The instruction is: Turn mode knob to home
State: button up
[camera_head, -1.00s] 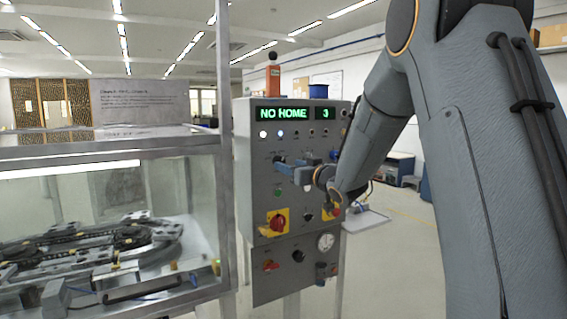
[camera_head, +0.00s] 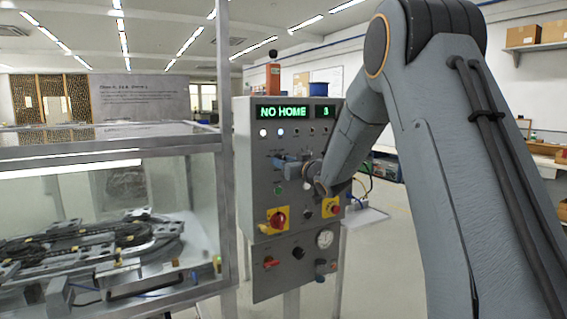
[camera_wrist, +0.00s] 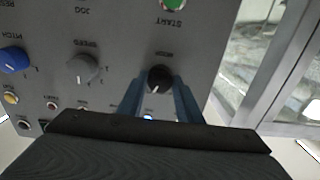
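The black mode knob (camera_wrist: 159,78) sits on the grey control panel (camera_wrist: 115,30), under an upside-down label in the wrist view. Its white pointer line runs toward the lower edge of that view. My gripper (camera_wrist: 158,84) is open, with one blue finger on each side of the knob. I cannot tell whether the fingers touch it. In the head view my gripper (camera_head: 284,161) is at the panel's middle and hides the knob. The panel's green display (camera_head: 283,112) reads "NO HOME" and "3".
A grey speed knob (camera_wrist: 83,69) and a blue knob (camera_wrist: 12,60) lie left of the mode knob in the wrist view. A green start button (camera_wrist: 173,3) is near its top. A red switch on yellow (camera_head: 278,220) is below my gripper. A glass-walled enclosure (camera_head: 100,175) stands left.

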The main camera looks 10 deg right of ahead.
jog(key=shift+n+b, duration=0.4)
jog(key=shift+b, duration=0.1)
jog(key=shift+n+b, duration=3.85)
jog(key=shift+n, duration=0.15)
jog(key=o, duration=1)
jog(key=shift+o, duration=0.2)
